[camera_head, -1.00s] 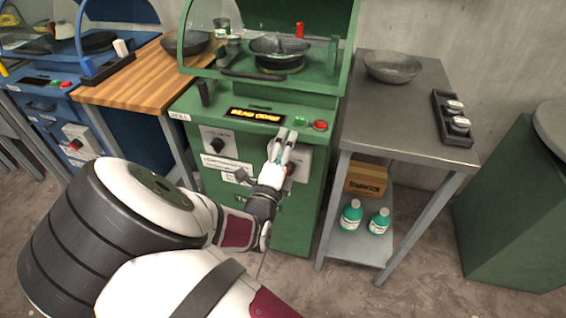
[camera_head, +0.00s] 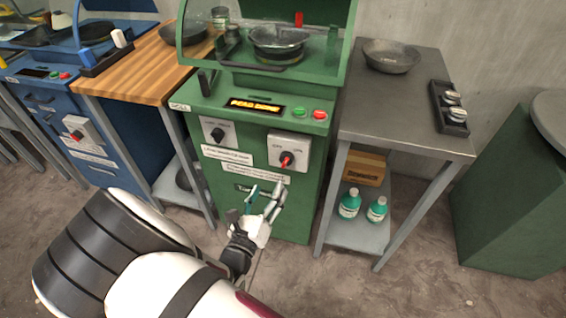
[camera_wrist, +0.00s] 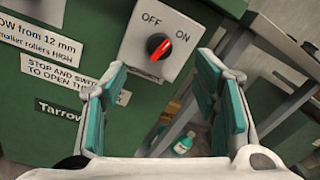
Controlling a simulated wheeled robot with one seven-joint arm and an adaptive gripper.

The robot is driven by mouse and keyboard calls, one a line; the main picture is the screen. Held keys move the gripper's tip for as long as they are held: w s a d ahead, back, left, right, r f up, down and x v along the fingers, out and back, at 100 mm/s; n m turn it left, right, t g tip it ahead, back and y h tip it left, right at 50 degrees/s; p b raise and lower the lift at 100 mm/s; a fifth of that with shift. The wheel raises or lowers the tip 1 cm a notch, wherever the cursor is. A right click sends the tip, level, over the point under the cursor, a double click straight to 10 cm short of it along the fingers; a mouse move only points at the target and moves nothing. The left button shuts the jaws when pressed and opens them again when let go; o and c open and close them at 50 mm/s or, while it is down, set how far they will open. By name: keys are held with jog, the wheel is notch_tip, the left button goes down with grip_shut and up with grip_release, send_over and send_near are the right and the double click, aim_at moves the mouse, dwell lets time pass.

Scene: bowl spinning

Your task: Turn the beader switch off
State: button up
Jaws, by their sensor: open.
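The beader switch is a red-marked rotary knob (camera_head: 287,160) on a light grey plate (camera_head: 275,153) at the front of the green machine (camera_head: 262,205). In the wrist view the knob (camera_wrist: 158,45) sits below the OFF and ON labels. Its red bar is slanted, with the upper end leaning right toward ON. My gripper (camera_head: 266,192) is open and empty, below and in front of the switch plate. In the wrist view its two teal-padded fingers (camera_wrist: 160,78) stand apart, with the knob beyond them and between their tips.
Another black knob (camera_head: 217,134) is left on the panel. Green and red buttons (camera_head: 319,115) and a lit display (camera_head: 254,105) sit above. A metal bowl (camera_head: 279,44) is inside the machine. A grey table (camera_head: 375,100) stands right, a wooden-topped one (camera_head: 145,75) left.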

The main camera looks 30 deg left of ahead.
aim_at(284, 165)
jog(key=w+b, duration=0.1)
jog(key=w, duration=0.3)
jog(key=w+a+m+b, duration=0.1)
jog(key=w, duration=0.2)
jog(key=w+f+m+b, duration=0.1)
jog(key=w, duration=0.3)
jog(key=shift+w+a+f+b, duration=0.1)
jog(key=shift+w+a+b, duration=0.2)
jog(key=shift+b, duration=0.1)
jog(key=c, duration=1.1)
dwell(0.5)
jog(key=o, duration=1.1)
jog(key=shift+s, duration=0.1)
